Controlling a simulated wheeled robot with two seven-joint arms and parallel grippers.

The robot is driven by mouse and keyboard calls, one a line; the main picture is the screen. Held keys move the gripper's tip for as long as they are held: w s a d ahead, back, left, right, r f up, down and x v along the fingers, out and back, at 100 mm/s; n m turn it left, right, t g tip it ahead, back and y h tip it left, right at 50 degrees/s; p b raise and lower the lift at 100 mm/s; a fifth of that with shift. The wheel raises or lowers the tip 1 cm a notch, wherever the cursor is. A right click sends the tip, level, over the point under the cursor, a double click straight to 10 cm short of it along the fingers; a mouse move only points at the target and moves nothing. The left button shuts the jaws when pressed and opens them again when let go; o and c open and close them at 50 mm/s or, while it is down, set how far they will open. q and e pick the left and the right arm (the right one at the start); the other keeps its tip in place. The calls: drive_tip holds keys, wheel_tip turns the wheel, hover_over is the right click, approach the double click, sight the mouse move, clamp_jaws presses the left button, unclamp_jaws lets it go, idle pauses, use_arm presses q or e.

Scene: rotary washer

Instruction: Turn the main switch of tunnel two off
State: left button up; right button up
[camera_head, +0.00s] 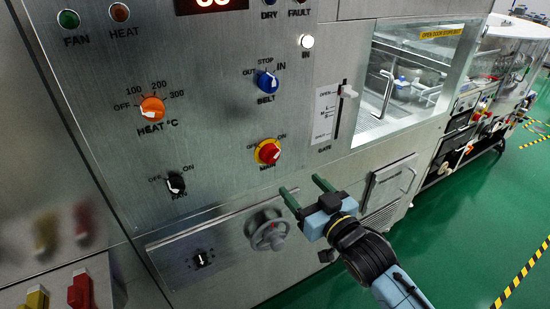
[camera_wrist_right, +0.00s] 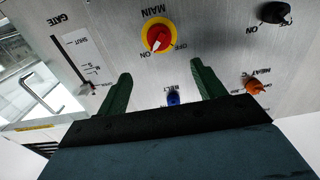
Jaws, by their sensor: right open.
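The main switch (camera_head: 268,152) is a red knob on a yellow disc, low on the steel control panel (camera_head: 215,120). It also shows in the right wrist view (camera_wrist_right: 158,36), where its white pointer is at the ON mark. My right gripper (camera_head: 304,189) is open and empty, below and slightly right of the switch and apart from it. In the right wrist view its green fingers (camera_wrist_right: 161,68) are spread, with the switch beyond and between them. No label naming the tunnel is readable. My left gripper is not in view.
The black fan knob (camera_head: 176,183), orange heat knob (camera_head: 152,108) and blue belt knob (camera_head: 266,82) surround the switch. The gate slider (camera_head: 347,91) stands to its right, and a grey handwheel (camera_head: 268,232) below. Green floor (camera_head: 460,230) is clear at right.

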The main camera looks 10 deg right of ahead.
sight(274, 157)
drive_tip(key=x, duration=1.3)
drive_tip(key=shift+w+a, duration=0.1)
drive_tip(key=c, duration=0.9)
drive_tip(key=shift+c, duration=0.2)
